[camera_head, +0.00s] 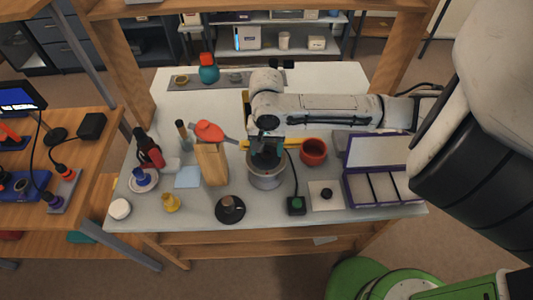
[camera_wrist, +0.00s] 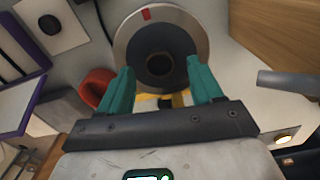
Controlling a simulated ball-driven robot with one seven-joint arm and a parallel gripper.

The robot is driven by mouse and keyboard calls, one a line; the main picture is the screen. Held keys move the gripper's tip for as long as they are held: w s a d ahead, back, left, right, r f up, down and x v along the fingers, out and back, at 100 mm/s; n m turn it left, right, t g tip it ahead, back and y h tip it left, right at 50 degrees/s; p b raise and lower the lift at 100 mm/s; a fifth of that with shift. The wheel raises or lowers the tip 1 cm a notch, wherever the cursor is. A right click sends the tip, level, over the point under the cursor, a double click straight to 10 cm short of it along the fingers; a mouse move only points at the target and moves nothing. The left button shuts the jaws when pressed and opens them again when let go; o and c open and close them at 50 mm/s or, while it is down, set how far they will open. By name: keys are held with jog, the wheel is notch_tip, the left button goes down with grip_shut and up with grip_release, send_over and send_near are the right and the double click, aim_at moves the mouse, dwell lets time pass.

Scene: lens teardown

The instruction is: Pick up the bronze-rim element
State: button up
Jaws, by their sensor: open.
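A round metal housing (camera_head: 267,181) with a pale rim stands on the table under my gripper. In the wrist view the housing (camera_wrist: 203,35) shows a red mark on its rim and a dark inside. A small dark brownish ring (camera_wrist: 159,66) sits in its middle; I cannot tell for sure that it is the bronze-rim element. My gripper (camera_head: 266,155) points down over the housing and hides part of its mouth. In the wrist view my gripper (camera_wrist: 160,82) has its two teal fingers spread, with nothing held between them.
A red cup (camera_head: 314,152) stands right of the housing, close to my gripper. A purple-edged compartment case (camera_head: 375,188) is further right. A white mat (camera_head: 318,205) with a dark round piece (camera_head: 326,193) lies between. A wooden block (camera_head: 211,165) stands left; a black-green button box (camera_head: 296,206) lies in front.

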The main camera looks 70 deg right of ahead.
jog(key=shift+f, duration=0.65)
jog(key=shift+c, duration=0.4)
jog(key=c, duration=1)
jog(key=shift+r, duration=0.1)
jog(key=shift+r, duration=0.35)
notch_tip(320, 180, up, 2)
jog(key=shift+r, duration=0.1)
jog(key=s+r, duration=0.3)
jog(key=s, duration=0.1)
jog(key=s+r+p, duration=0.1)
jog(key=s+r, duration=0.2)
jog(key=s, duration=0.2)
jog(key=s+r, duration=0.4)
jog(key=shift+s+d+p, duration=0.35)
jog(key=shift+p, duration=0.05)
